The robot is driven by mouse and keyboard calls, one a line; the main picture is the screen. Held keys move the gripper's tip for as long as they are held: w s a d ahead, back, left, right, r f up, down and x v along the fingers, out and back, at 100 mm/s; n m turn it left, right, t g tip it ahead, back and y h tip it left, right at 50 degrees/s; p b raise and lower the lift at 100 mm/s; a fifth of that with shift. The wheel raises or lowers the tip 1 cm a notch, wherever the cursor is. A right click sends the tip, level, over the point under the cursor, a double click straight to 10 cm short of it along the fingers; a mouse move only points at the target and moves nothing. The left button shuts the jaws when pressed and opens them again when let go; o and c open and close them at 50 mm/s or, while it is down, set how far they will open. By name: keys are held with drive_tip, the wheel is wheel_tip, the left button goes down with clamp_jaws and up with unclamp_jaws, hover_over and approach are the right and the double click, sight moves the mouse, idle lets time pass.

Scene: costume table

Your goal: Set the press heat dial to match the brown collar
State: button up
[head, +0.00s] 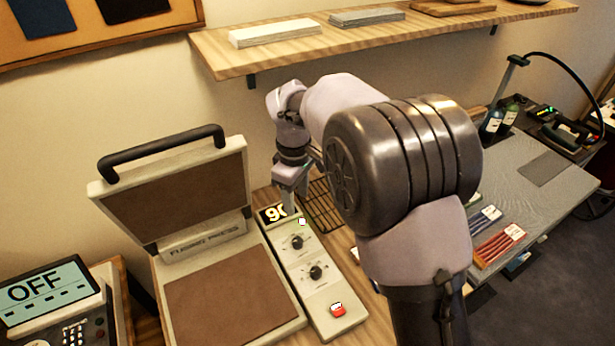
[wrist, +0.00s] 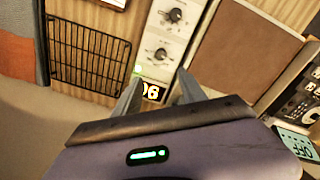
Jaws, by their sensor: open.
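The press control panel (head: 325,305) is a pale strip with two black dials, an upper dial (head: 297,242) and a lower dial (head: 316,272). Their labels are too small to read, so I cannot tell which is the heat dial. A display (head: 272,213) at its far end reads about 90, partly covered by my gripper (head: 292,203). In the wrist view, my gripper (wrist: 160,76) is open and empty, its fingers on either side of the display (wrist: 153,92). The dial closer to the display (wrist: 161,54) lies just beyond the fingertips. I cannot make out a brown collar.
The fusing press (head: 170,190) stands open left of the panel, with brown pads. A wire rack (head: 322,205) lies right of the panel. A red button (head: 337,309) is at the panel's near end. A keypad device reading OFF (head: 50,292) is at far left. A shelf (head: 385,35) hangs above.

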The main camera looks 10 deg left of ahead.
sight(297, 240)
wheel_tip(297, 240, down, 18)
drive_tip(key=b, duration=0.5)
drive_tip(key=shift+a, duration=0.1)
clamp_jaws()
